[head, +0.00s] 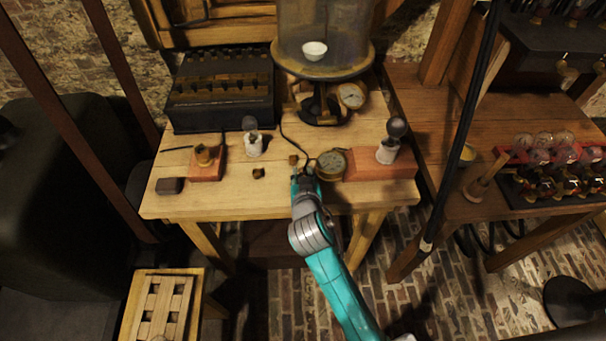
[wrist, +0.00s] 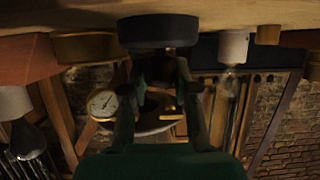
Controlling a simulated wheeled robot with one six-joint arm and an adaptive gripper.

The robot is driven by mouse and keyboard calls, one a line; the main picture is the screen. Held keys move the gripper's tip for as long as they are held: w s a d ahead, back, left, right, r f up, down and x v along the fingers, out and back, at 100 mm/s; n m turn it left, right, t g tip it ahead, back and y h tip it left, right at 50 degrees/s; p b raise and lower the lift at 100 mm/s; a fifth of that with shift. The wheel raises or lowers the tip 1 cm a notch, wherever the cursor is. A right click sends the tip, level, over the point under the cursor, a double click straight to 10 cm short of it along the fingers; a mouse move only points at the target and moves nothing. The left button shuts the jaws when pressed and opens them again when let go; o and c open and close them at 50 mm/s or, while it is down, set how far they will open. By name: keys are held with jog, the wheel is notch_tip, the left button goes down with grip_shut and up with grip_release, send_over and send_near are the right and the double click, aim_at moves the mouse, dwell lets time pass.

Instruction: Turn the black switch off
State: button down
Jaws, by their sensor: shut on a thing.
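A short black round piece (wrist: 158,30), which I take to be the black switch, sits against the tabletop in the wrist view, where the scene appears upside down. My gripper (wrist: 155,62) has its two fingers apart, with their tips at this piece, shut on it. In the head view my gripper (head: 303,174) is low over the front middle of the wooden table (head: 230,198), just left of a round brass-rimmed dial (head: 331,163). The switch is hidden or too small to make out there, and its on or off position cannot be told.
A small brown block (head: 293,160) is close behind my gripper. White bulb holders (head: 253,147) (head: 386,152) stand left and right. A black box (head: 221,103) and a glass bell jar (head: 323,35) stand behind.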

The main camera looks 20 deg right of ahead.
dwell(0.3)
jog(key=c, duration=0.9)
grip_release()
jog(key=shift+o, duration=0.2)
jog(key=v, duration=1.2)
